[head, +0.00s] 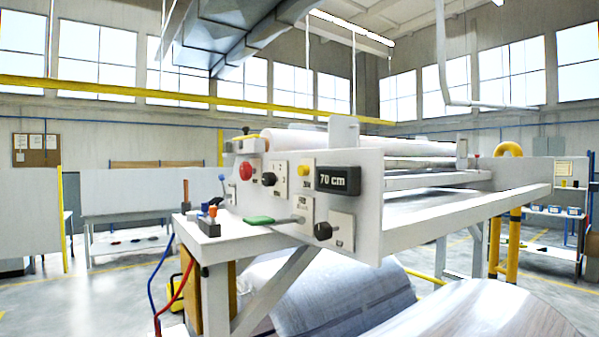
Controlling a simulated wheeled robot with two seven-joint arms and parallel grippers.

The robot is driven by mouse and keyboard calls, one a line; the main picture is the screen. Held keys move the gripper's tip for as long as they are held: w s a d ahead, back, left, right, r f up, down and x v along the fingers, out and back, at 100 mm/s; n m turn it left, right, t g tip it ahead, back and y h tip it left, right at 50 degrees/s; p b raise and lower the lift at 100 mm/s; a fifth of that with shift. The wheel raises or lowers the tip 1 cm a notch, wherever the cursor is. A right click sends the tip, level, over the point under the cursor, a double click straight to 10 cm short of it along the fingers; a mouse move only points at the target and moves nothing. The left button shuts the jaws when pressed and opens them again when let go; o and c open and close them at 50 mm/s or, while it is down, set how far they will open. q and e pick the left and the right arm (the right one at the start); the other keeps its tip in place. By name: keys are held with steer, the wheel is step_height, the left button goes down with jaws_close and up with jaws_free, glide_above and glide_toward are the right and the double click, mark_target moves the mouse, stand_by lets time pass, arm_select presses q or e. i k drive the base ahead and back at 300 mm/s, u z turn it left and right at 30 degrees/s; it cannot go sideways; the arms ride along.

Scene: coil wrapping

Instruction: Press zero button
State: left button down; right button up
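The wrapping machine's white control panel (372,210) faces me near the middle of the head view. A yellow button (303,170) sits on a small plate on it, just left of the dark display (338,180), which reads 70 cm. The lettering under the yellow button is too small to read surely, so I cannot confirm which button is the zero button. A red button (246,170) and a black knob (269,179) are further left. Neither of my grippers is in view.
A green-handled lever (259,220) sticks out to the left below the buttons, near a lower black knob (323,231). A white side shelf (205,240) holds small tools. Large rolls lie under the machine. Open floor (110,285) shows at left.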

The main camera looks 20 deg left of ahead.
mark_target(302, 170)
steer(key=u, duration=1.2)
steer(key=k, duration=0.9)
steer(key=z, duration=1.2)
steer(key=i, duration=0.5)
